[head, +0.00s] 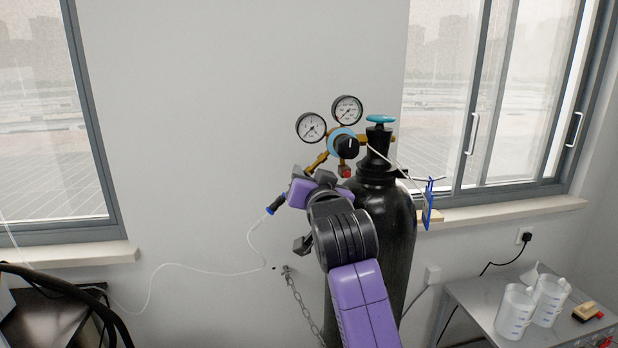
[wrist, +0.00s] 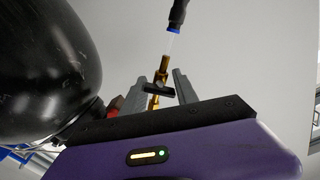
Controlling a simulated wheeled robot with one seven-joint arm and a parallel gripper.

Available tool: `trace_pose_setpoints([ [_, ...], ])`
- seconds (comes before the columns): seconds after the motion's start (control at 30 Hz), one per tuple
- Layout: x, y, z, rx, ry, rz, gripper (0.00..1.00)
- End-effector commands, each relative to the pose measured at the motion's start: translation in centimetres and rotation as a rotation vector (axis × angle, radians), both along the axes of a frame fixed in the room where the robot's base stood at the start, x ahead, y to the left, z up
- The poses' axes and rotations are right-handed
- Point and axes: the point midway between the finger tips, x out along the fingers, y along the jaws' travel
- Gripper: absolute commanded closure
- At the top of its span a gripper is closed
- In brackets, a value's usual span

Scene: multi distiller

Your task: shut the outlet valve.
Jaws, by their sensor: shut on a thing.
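The outlet valve's small black handle (wrist: 158,91) shows in the wrist view on a brass stem, between the two grey fingers of my gripper (wrist: 157,95). The fingers are shut on it. In the head view my purple gripper (head: 312,180) is just left of the black gas cylinder (head: 398,215) and below the regulator, and it hides the handle. Brass fittings (head: 317,162) show just above it. A black-and-blue hose connector (head: 277,203) lies at the outlet's lower left; it also shows at the top of the wrist view (wrist: 177,16).
Two gauges (head: 311,127) (head: 347,109) and a black knob (head: 347,147) sit above my gripper. A teal handwheel (head: 380,119) tops the cylinder. A thin hose (head: 205,268) runs left along the wall. A chain (head: 298,295) hangs below. Jugs (head: 515,310) stand on a right-hand table.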

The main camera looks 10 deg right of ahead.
Motion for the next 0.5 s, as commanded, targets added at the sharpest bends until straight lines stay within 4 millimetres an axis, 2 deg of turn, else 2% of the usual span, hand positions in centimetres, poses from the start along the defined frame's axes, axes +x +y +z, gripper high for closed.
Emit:
trace_pose_setpoints([
  [0.2,0.01,-0.07,-0.03,0.005,0.001,-0.001,1.00],
  [0.23,0.01,-0.07,-0.03,0.005,0.001,-0.001,0.60],
  [0.3,0.01,-0.07,-0.03,0.005,0.001,-0.001,0.47],
  [0.5,0.01,-0.05,-0.03,0.004,0.001,-0.001,0.47],
])
